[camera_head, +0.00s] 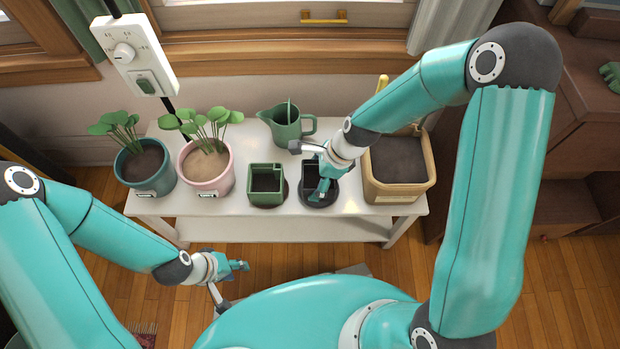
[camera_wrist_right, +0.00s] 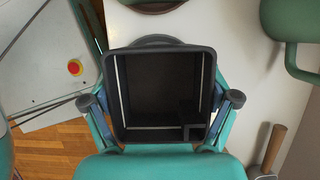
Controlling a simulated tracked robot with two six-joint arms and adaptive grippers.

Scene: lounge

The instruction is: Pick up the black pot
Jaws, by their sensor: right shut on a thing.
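The black pot (camera_head: 309,171) is a small square pot on a round dark saucer (camera_head: 318,202) on the white bench. It shows from above in the right wrist view (camera_wrist_right: 160,90), with an empty dark inside. My right gripper (camera_head: 324,178) is over it, and its fingers (camera_wrist_right: 162,102) press on the pot's two opposite sides, shut on it. In the head view the gripper hides part of the pot. I cannot tell whether the pot is lifted off the saucer. My left gripper (camera_head: 228,280) is in front of the bench over the floor, holding nothing, its fingers apart.
On the white bench (camera_head: 262,226) stand a green square pot (camera_head: 266,179), a pink pot (camera_head: 206,166) and a teal pot (camera_head: 145,168) with plants, a green watering can (camera_head: 284,124) and a tan soil bin (camera_head: 398,190). A wall control box (camera_head: 134,57) hangs above left.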

